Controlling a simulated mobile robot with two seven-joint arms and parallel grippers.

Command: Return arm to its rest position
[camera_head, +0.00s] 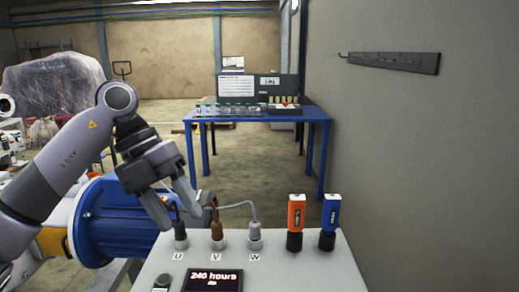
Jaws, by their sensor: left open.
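My left arm comes in from the left in the head view. My left gripper (178,212) is open and points down, above and just behind the left part of a light grey panel box (305,272). I see nothing held between its fingers. The gripper is close to the dark plug at U (180,236); I cannot tell whether they touch. A brown plug sits at V (217,236) and a grey plug at W (254,235), each with a cable. My right gripper is not in view.
Orange (296,215) and blue (330,215) upright devices stand at the panel's right. A display (213,279) reads 240 hours. A blue motor (115,220) lies behind my arm. A blue table (260,115) stands farther back. A grey wall (430,150) closes the right side.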

